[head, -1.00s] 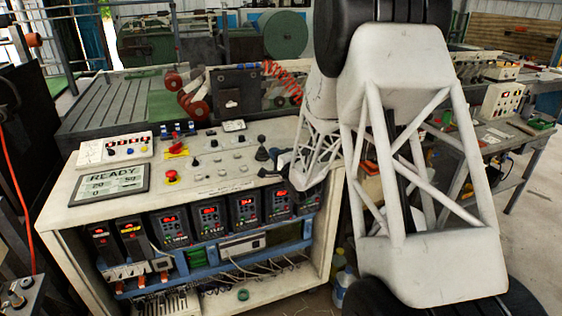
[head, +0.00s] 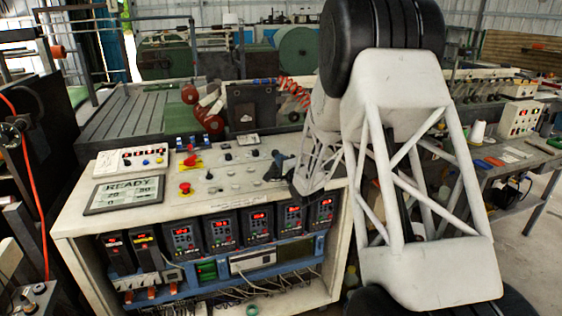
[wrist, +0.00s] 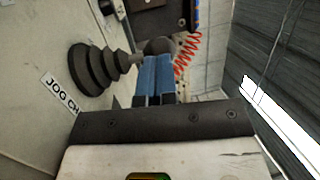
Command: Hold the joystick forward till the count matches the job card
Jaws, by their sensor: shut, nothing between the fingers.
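The joystick stands on the pale console (head: 152,218). In the wrist view its black ribbed boot (wrist: 92,70) is left of my fingers, beside a "JOG" label partly cut off. Its dark ball knob (wrist: 159,46) is right at my fingertips; I cannot tell whether they touch. My gripper (wrist: 156,60) has blue fingers pressed together, with nothing between them. In the head view my gripper (head: 283,158) is at the joystick and partly hides it. The display (head: 124,194) reads READY, with small numbers below and what looks like 0 at bottom left. I cannot identify a job card.
A row of drives with red digits (head: 220,228) fills the console's open front. A coiled red hose (head: 293,92) hangs behind. A cluttered bench (head: 505,150) is at right.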

